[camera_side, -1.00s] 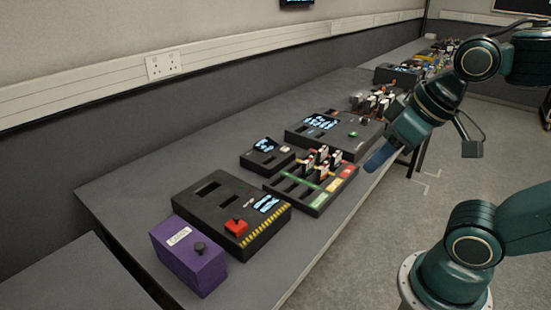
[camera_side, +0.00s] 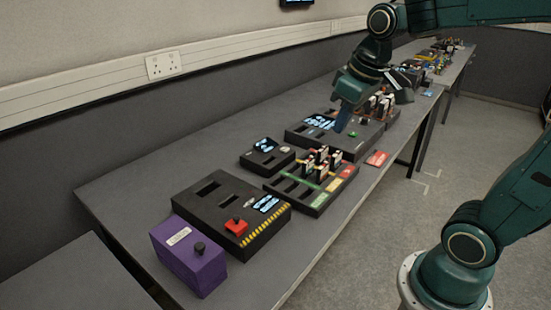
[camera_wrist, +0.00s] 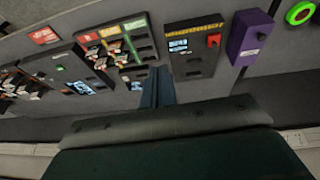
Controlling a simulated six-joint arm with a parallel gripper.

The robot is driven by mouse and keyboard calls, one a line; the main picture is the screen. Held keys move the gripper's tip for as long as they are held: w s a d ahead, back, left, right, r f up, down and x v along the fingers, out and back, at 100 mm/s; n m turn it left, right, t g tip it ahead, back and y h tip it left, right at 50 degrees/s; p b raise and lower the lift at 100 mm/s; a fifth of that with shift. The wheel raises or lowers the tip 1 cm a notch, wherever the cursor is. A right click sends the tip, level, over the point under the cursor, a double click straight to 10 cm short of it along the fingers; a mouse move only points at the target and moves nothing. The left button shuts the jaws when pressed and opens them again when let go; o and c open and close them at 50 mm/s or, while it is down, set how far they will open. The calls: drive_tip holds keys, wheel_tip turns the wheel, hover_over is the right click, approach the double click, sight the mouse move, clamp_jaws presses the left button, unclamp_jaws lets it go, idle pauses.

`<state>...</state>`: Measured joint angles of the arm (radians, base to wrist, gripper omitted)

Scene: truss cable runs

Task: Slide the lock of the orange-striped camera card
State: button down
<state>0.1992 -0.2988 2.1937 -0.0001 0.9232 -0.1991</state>
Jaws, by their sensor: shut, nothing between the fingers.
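Several small upright cards (camera_side: 322,158) stand in the black sorting tray (camera_side: 318,207) with green, yellow and red strips. More cards stand in a rack at the back (camera_side: 378,104). The cards also show in the wrist view (camera_wrist: 112,46), too small for me to tell which has orange stripes or where its lock is. My gripper (camera_side: 343,120) is shut and empty, pointing down above the black panel unit (camera_side: 300,132) behind the tray. In the wrist view its blue fingers (camera_wrist: 157,88) are together, apart from any card.
A black box with a red knob and hazard stripes (camera_side: 232,211) and a purple box (camera_side: 190,254) stand at the front. A small screen unit (camera_side: 267,154) sits left of the tray. A red label (camera_side: 377,158) lies by the right table edge.

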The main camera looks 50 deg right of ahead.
drive_tip(key=w+d+f+g, duration=0.2)
drive_tip(key=w+d+f, duration=0.4)
drive_tip(key=w+d, duration=0.35)
drive_tip(key=g, duration=0.2)
approach(322, 172)
drive_tip(key=shift+y, duration=0.4)
drive_tip(key=d, duration=0.1)
drive_tip(key=d+r, duration=0.1)
drive_tip(key=d, duration=0.1)
drive_tip(key=d+r, duration=0.1)
drive_tip(key=shift+w+d, duration=0.3)
drive_tip(key=shift+f, duration=0.1)
drive_tip(key=shift+f, duration=2.85)
drive_tip(key=shift+f, duration=0.65)
drive_tip(key=shift+r, duration=0.15)
drive_tip(key=shift+d, duration=0.4)
idle(1.0)
